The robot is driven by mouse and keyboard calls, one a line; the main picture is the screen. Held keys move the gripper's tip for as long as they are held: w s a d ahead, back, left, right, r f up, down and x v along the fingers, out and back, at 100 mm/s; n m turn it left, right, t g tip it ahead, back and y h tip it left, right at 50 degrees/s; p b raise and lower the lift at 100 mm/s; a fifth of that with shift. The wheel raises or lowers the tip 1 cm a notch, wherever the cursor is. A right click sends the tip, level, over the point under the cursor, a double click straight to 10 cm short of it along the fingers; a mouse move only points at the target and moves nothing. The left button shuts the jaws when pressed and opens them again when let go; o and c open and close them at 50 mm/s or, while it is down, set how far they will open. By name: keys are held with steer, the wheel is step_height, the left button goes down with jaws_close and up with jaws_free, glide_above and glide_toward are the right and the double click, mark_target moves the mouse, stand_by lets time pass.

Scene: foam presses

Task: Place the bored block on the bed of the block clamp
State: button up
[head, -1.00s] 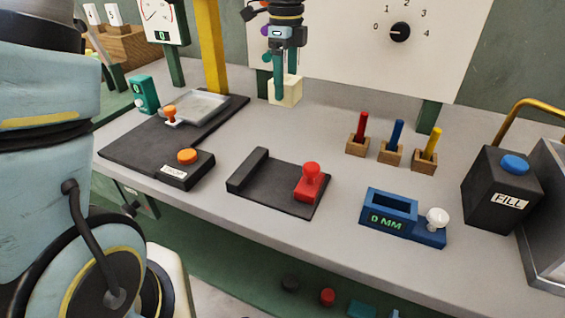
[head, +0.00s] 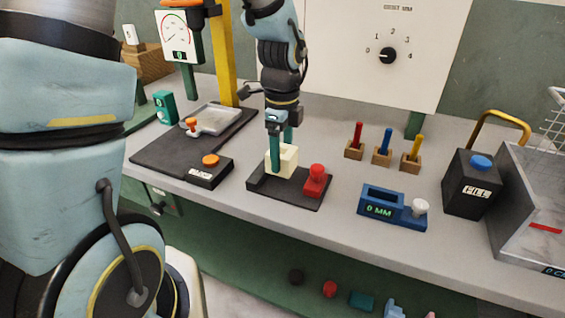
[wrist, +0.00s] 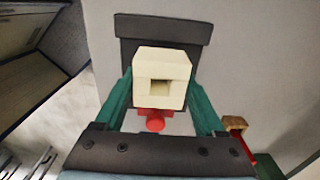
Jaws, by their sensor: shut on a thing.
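The bored block, a cream block (head: 287,160), is between the teal fingers of my gripper (head: 281,150), which is shut on it. In the wrist view the block (wrist: 160,65) shows a square hole in its face, with a gripper finger on either side (wrist: 160,92). The block clamp has a black bed (head: 285,194) with a raised back plate (wrist: 165,27) and a red knobbed slider (head: 316,180). The block is over the left part of the bed, left of the red slider. I cannot tell whether it touches the bed.
An orange-button box (head: 208,171) and a dark press mat with a metal tray (head: 218,118) stand to the left. A blue gauge (head: 382,204) reading 0 MM is to the right. Coloured pegs in wooden holders (head: 382,155) stand behind it.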

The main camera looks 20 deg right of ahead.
mark_target(282, 164)
steer(key=shift+f, duration=1.5)
steer(key=shift+f, duration=0.15)
steer(key=o, duration=1.5)
steer(key=shift+c, duration=0.2)
step_height(282, 164, up, 12)
steer(key=a+f+n, duration=0.2)
steer(key=a+n, duration=1)
steer(key=w+a+f+n+t, duration=0.1)
steer(key=a+f+n, duration=0.2)
steer(key=a+n, duration=1)
steer(key=shift+w+a+n+t+b, duration=0.15)
steer(key=shift+n+t+b, duration=0.15)
steer(key=shift+b, duration=0.05)
steer(key=shift+f, duration=0.1)
